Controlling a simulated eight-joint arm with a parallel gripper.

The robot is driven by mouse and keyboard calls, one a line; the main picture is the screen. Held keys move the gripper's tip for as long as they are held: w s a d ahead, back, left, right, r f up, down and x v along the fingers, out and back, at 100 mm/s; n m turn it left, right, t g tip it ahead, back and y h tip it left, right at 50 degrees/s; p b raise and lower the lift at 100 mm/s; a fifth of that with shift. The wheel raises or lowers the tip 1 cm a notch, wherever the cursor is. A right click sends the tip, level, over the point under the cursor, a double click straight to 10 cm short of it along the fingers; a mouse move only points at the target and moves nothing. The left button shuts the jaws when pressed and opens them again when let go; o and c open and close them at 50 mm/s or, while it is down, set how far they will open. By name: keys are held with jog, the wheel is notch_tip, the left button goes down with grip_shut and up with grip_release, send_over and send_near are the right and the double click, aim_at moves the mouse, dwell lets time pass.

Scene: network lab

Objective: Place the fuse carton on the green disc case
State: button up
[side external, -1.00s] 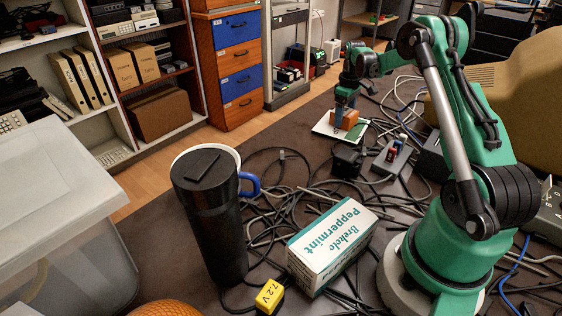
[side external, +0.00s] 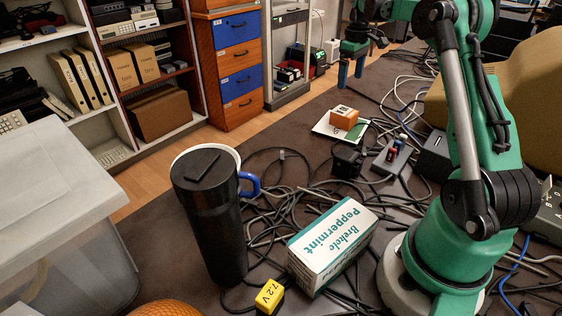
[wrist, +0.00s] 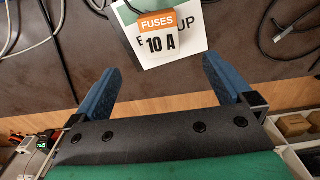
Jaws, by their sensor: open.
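The fuse carton (side external: 344,117) is a small orange box with a white label. It rests on the disc case (side external: 324,127), a flat square case with white and green areas, at the far part of the table. In the wrist view the carton (wrist: 160,32) reads "FUSES 10 A" and lies over the case (wrist: 188,54), whose printed text it partly covers. My gripper (side external: 351,73) is above the carton and apart from it. In the wrist view its two blue fingers (wrist: 160,82) are spread with nothing between them.
Cables tangle across the dark table (side external: 165,235). A black adapter (side external: 347,161) and a grey switch box (side external: 391,158) lie near the case.

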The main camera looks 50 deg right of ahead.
jog(key=w+a+r+t+h, duration=0.1)
jog(key=a+r, duration=0.2)
jog(key=a, duration=0.5)
jog(key=w+a+r+t, duration=0.1)
jog(key=a+r+t, duration=0.15)
jog(key=a, duration=0.55)
jog(key=s+a+f+t, duration=0.2)
jog(key=s+a, duration=0.2)
jog(key=a, duration=0.3)
jog(key=s+a+f+t+y, duration=0.1)
jog(key=s+a, duration=0.3)
jog(key=a, duration=0.4)
jog(key=shift+s+f+t, duration=0.15)
jog(key=shift+f+t, duration=0.2)
jog(key=shift+f, duration=0.4)
